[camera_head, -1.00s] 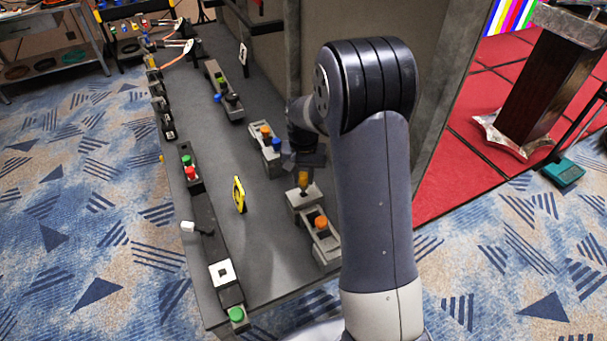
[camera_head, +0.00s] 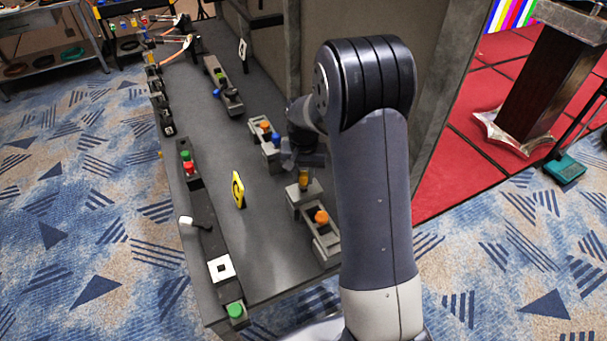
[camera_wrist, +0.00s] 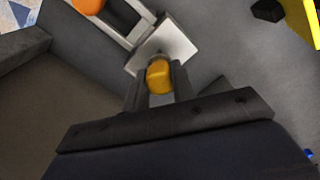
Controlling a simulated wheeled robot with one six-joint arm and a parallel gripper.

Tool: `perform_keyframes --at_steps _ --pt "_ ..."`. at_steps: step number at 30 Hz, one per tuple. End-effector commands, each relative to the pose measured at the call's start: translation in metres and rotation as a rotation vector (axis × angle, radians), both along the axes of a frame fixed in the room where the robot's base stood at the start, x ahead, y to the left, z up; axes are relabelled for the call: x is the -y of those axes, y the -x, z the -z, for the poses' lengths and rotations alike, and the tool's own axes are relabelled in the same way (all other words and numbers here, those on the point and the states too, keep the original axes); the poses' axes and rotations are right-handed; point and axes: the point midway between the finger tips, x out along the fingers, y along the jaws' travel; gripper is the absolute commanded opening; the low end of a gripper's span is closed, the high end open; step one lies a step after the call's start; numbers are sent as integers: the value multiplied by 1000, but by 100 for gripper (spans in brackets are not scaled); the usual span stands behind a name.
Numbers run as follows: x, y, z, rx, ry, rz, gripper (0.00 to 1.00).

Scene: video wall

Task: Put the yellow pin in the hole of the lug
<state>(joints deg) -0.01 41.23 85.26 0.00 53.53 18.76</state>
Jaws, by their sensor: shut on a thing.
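The yellow pin (camera_head: 304,176) is between the fingers of my gripper (camera_head: 304,170), which is shut on it. In the wrist view the yellow pin (camera_wrist: 159,76) shows its rounded top between the two fingers of my gripper (camera_wrist: 160,82). A grey block (camera_head: 303,195), apparently the lug, stands on the bench directly under the pin. Its pale top (camera_wrist: 172,42) shows around the fingertips in the wrist view. The pin's lower end and the hole are hidden, so I cannot tell how far the pin is in.
A grey holder with an orange knob (camera_head: 321,217) stands just in front of the block. Another holder with orange and blue knobs (camera_head: 268,137) stands behind it. A yellow sign (camera_head: 238,189) stands upright to the left. Bare bench top (camera_head: 265,240) lies between.

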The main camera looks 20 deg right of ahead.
Motion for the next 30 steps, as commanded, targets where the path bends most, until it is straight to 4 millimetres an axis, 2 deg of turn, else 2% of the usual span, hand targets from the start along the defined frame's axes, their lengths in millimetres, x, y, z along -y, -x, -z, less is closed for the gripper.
perform_keyframes --at_steps 19,29,30 --pt "0 0 15 0 0 0 1" --pt "0 0 16 0 0 0 1" --pt "0 0 16 0 0 0 28"
